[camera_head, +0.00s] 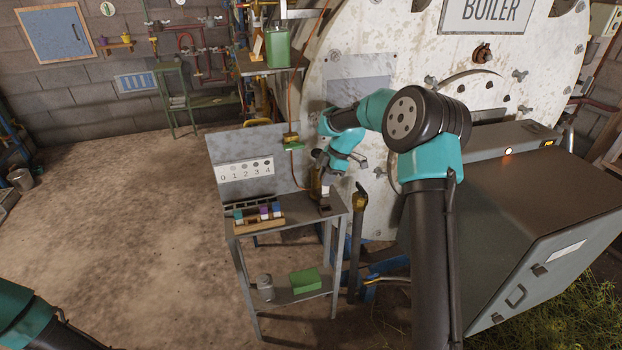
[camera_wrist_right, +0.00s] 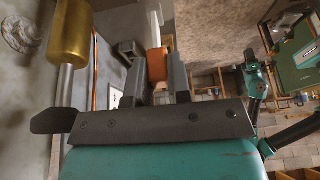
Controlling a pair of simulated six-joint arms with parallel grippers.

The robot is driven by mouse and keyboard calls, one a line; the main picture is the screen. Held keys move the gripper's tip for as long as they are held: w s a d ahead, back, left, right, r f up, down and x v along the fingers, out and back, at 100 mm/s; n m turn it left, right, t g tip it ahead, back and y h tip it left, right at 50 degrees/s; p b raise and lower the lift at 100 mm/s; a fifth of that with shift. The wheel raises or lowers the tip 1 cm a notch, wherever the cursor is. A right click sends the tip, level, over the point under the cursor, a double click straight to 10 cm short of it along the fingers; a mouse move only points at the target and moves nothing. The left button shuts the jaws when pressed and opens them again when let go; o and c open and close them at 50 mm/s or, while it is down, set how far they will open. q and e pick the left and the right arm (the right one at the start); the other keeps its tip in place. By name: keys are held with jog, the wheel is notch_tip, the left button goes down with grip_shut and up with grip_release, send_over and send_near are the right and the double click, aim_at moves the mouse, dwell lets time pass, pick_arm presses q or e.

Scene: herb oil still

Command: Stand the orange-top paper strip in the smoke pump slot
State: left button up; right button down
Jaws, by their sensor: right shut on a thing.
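An orange-top paper strip (camera_wrist_right: 157,65) sits between the fingers of my right gripper (camera_wrist_right: 157,80) in the right wrist view. Its white part (camera_wrist_right: 154,28) extends beyond the fingertips. In the head view the right gripper (camera_head: 325,177) is shut and points down over the right end of the small grey stand. A brass cylinder (camera_wrist_right: 68,30) on a grey rod is close on the left of the wrist view; I cannot tell whether it belongs to the smoke pump. The pump's slot cannot be made out. My left gripper is out of view.
The grey stand (camera_head: 282,228) carries a rack (camera_head: 258,221) of coloured-top strips and a scale card (camera_head: 245,171) numbered 0 to 4. Its lower shelf holds a green block (camera_head: 305,281) and a grey cylinder (camera_head: 265,283). The boiler (camera_head: 400,65) rises behind.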

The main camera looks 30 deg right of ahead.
aim_at(326, 193)
jog(key=shift+d, duration=0.15)
jog(key=shift+f, duration=0.15)
jog(key=shift+f, duration=2.4)
jog(key=shift+f, duration=1.2)
jog(key=c, duration=1)
grip_release()
jog(key=shift+r, duration=0.15)
jog(key=v, duration=1.7)
jog(key=shift+s, duration=0.15)
